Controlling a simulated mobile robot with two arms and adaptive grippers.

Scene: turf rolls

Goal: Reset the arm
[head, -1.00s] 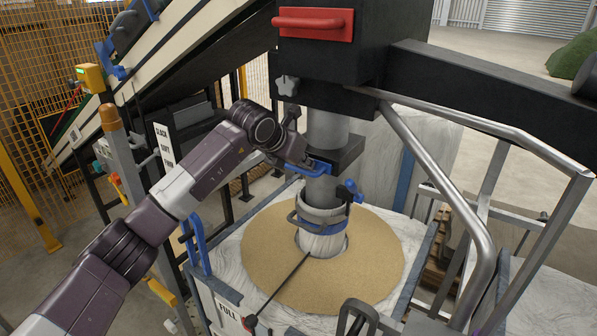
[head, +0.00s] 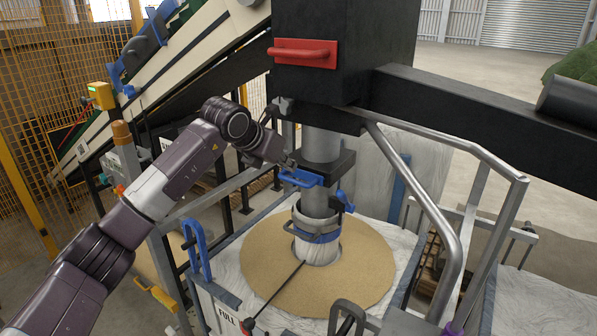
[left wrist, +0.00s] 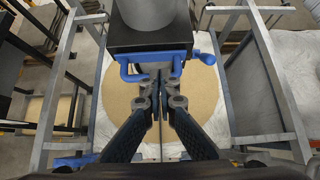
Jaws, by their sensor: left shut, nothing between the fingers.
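My left arm comes in from the left in the head view, and its gripper (head: 289,163) is just above and beside the blue handle (head: 302,179) of the black slide block (head: 332,166) on the grey spout. In the left wrist view the gripper's fingers (left wrist: 160,84) are together with nothing between them. Their tips overlap the blue handle (left wrist: 128,75) in the picture; whether they touch it I cannot tell. My right gripper is not in view.
Below the spout (head: 322,145) a white bulk bag filled with sand (head: 265,255) stands in a metal frame. A red handle (head: 303,53) is on the black housing above. Bent grey rails (head: 430,205) stand at right. A conveyor (head: 190,55) and yellow mesh fence (head: 35,110) are at left.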

